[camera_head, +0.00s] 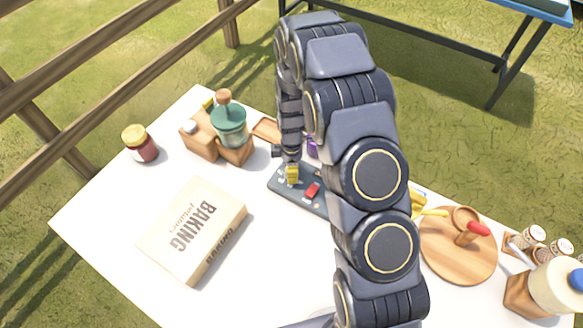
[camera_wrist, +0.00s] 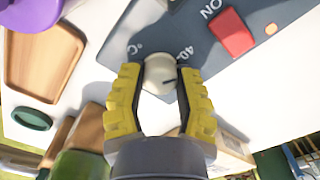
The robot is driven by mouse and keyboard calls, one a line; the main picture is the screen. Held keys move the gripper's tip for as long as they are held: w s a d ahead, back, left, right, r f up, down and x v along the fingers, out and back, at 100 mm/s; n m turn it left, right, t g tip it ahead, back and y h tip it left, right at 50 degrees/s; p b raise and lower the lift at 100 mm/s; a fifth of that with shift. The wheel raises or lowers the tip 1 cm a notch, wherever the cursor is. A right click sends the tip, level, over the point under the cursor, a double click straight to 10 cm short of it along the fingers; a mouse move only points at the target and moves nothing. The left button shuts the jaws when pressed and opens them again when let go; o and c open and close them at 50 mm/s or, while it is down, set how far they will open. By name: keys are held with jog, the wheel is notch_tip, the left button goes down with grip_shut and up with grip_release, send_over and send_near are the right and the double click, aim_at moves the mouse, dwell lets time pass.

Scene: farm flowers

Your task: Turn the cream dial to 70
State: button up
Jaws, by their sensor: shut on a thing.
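The cream dial (camera_wrist: 157,73) sits on a dark grey control panel (camera_wrist: 210,55). My gripper (camera_wrist: 160,72) is shut on the dial, with one yellow-padded finger on each side of it. A thin dark mark on the dial points toward the right in the wrist view. The printed "40" lies to the right of the dial and a degree sign with a C to its upper left. No "70" is readable. In the head view my gripper (camera_head: 292,174) is down at the left part of the panel (camera_head: 281,189), and its fingers hide the dial.
A red switch (camera_head: 313,190) beside "ON" is right of the dial. The table is clear just left of the panel.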

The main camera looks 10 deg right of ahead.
jog(key=m, duration=0.7)
grip_shut()
jog(key=m, duration=0.6)
jog(key=shift+m, duration=0.3)
jog(key=m, duration=1.2)
jog(key=shift+m, duration=0.7)
jog(key=o, duration=1.1)
grip_release()
jog(key=shift+o, duration=0.2)
